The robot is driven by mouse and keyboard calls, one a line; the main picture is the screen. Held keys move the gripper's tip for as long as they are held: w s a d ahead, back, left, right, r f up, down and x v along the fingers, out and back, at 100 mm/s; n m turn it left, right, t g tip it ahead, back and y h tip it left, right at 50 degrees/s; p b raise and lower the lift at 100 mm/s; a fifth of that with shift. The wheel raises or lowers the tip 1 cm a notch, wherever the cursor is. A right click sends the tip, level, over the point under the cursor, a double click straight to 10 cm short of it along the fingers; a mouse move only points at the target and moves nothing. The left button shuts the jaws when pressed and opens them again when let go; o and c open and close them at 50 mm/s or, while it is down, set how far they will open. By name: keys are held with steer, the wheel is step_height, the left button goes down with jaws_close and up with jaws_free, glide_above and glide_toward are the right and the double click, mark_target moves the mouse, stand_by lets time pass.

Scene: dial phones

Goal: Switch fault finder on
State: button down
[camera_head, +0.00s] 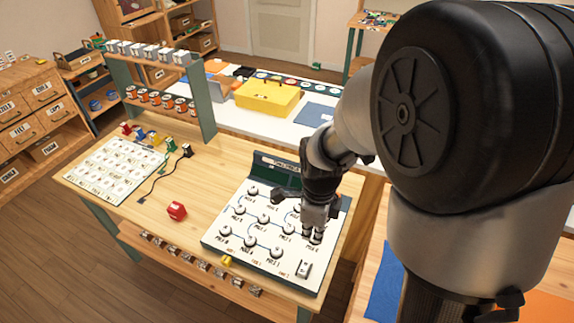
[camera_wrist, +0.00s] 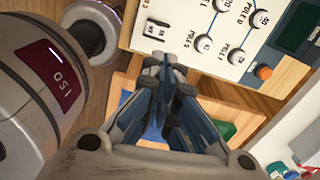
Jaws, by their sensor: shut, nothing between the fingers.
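The fault finder is a white sloped panel (camera_head: 226,241) with several round dials and a dark green raised back. It stands on the wooden bench in the head view, and part of it shows at the top of the wrist view (camera_wrist: 185,29). A small switch (camera_head: 304,269) sits near its front right corner; it also shows in the wrist view (camera_wrist: 155,32). I cannot tell its setting. My gripper (camera_head: 313,238) is shut and empty, over the right part of the panel, behind the switch. In the wrist view its fingertips (camera_wrist: 163,65) point towards the switch, apart from it.
A white card board (camera_head: 115,170) lies further left. An orange knob (camera_wrist: 264,72) is at the panel's edge.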

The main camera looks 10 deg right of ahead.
steer(key=shift+w+f+m, duration=0.1)
steer(key=shift+f+m, duration=0.4)
steer(key=shift+f, duration=0.05)
steer(key=b, duration=0.5)
glide_toward(309, 266)
step_height(309, 266, down, 5)
steer(key=shift+w+f, duration=0.15)
steer(key=shift+f, duration=0.75)
steer(key=shift+w+f+b, duration=0.15)
steer(key=shift+f+b, duration=0.25)
steer(key=shift+f, duration=0.05)
steer(key=shift+r, duration=0.1)
steer(key=shift+s, duration=0.25)
